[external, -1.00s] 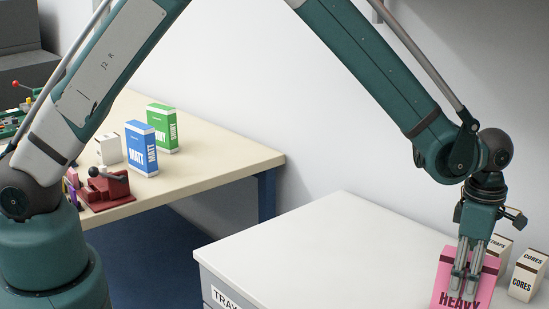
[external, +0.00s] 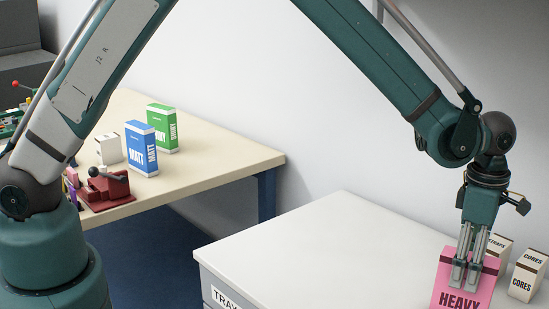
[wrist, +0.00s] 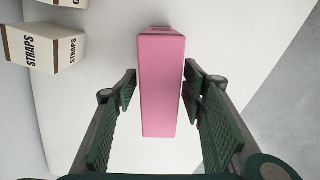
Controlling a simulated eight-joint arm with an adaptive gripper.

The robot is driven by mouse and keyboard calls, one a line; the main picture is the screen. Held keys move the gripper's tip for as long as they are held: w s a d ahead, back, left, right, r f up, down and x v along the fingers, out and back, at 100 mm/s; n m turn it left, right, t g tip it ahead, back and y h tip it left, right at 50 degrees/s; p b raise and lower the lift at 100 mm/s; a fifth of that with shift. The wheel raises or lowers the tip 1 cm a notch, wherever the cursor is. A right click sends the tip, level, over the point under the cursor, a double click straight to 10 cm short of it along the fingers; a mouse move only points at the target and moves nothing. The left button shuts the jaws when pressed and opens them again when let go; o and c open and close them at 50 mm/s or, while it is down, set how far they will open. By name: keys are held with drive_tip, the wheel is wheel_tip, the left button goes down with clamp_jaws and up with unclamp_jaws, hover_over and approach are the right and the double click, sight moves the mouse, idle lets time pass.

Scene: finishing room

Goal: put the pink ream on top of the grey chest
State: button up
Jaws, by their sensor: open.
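The pink ream (external: 458,299), marked HEAVY, stands upright on the pale top of the grey chest (external: 335,245), at the right front of the external view. The frame's bottom edge cuts off its foot. My gripper (external: 466,284) points down over the ream's upper part, its fingers overlapping it in that view. In the wrist view the ream (wrist: 162,85) lies between the open fingers (wrist: 160,92), with a gap on both sides, narrower on the right. The chest top (wrist: 95,100) shows around it there.
A STRAPS box (wrist: 42,48) and a CORES box (external: 528,275) stand close behind and right of the ream. The chest top to the left is clear. A beige table (external: 215,155) farther back holds blue (external: 141,148) and green (external: 162,128) boxes and a red device (external: 105,190).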

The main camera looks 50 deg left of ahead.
wheel_tip(320, 180, up, 9)
idle(0.4)
